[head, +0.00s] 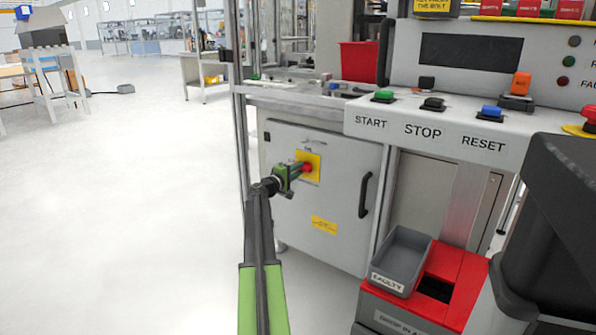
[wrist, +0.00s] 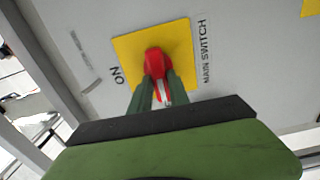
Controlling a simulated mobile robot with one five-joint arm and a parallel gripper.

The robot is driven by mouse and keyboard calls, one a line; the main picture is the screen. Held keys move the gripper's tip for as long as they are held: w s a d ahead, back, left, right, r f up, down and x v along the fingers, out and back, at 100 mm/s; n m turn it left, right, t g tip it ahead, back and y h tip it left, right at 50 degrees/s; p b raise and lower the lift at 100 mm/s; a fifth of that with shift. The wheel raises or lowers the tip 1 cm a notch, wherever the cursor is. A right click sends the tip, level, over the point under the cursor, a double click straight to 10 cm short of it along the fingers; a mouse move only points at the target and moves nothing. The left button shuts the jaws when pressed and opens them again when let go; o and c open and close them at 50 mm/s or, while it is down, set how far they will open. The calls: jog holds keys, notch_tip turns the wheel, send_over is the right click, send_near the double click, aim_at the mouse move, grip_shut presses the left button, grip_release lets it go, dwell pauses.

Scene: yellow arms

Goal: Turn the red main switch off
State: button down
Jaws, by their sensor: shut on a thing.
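The red main switch (head: 308,168) sits on a yellow plate (head: 316,160) on the grey cabinet door. In the wrist view the red switch knob (wrist: 154,62) is on the yellow plate (wrist: 181,43), with "MAIN SWITCH" printed at one side and "ON" at another. My gripper (head: 299,168) reaches the switch from the left in the head view. In the wrist view its two green fingers (wrist: 157,88) are shut on the knob, one on each side. A white mark shows on the knob between the fingers. The plate's lower part is hidden by my gripper.
The cabinet door has a black handle (head: 365,194) to the right of the switch. Above is a panel with START, STOP and RESET buttons (head: 433,104). A grey FAULTY bin (head: 407,251) stands on a red box at lower right. The floor at left is clear.

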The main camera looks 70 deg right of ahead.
jog(key=shift+s, duration=0.15)
dwell(0.3)
jog(key=c, duration=1.2)
grip_release()
jog(key=shift+c, duration=0.2)
jog(key=v, duration=1.7)
jog(key=shift+a, duration=0.2)
